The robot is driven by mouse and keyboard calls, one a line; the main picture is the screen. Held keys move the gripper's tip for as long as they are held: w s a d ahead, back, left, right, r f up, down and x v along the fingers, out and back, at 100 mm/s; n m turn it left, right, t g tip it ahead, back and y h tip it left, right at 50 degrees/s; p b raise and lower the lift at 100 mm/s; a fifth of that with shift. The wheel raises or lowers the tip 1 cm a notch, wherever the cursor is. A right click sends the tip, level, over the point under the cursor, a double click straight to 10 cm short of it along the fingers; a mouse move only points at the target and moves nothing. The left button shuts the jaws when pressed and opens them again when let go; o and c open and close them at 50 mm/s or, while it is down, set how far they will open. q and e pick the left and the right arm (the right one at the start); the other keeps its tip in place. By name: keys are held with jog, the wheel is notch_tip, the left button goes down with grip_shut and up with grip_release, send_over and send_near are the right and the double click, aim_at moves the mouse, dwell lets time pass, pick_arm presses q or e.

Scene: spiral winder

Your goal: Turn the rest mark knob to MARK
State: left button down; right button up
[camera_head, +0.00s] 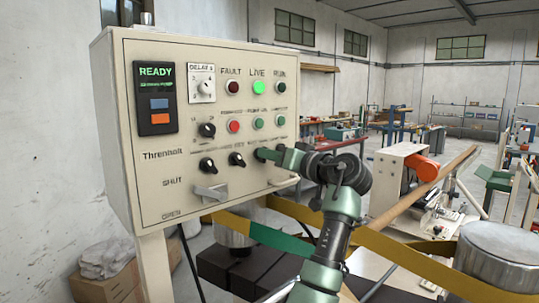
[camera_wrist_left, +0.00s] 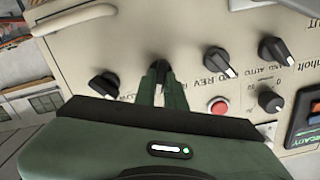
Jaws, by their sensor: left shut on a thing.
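The cream control panel (camera_head: 150,190) fills the left of the head view. A row of black knobs runs along its lower half. My left gripper (camera_head: 262,154) is at the third knob from the left in this row. In the left wrist view, which sees the panel upside down, the fingers (camera_wrist_left: 160,80) close around that black knob (camera_wrist_left: 158,66). Its label and pointer are mostly hidden by the fingers, so I cannot read its setting or confirm that it is the rest mark knob. My right gripper is not in view.
Beside the held knob are a black knob (camera_wrist_left: 104,84) on one side and a black knob with a white pointer (camera_wrist_left: 218,62) on the other. A red button (camera_wrist_left: 217,106) is near. A lever handle (camera_head: 211,193) sticks out below.

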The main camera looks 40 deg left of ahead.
pick_arm(q)
jog(key=shift+r+m, duration=0.2)
jog(key=shift+m, duration=1)
jog(key=c, duration=1.5)
grip_release()
jog(key=shift+w, duration=0.1)
jog(key=shift+f, duration=0.1)
jog(key=shift+d, duration=0.15)
jog(key=d+b, duration=0.1)
jog(key=d, duration=0.4)
jog(key=d+b, duration=0.1)
jog(key=d, duration=0.1)
jog(key=shift+s+d+b, duration=0.3)
jog(key=shift+s+b, duration=0.05)
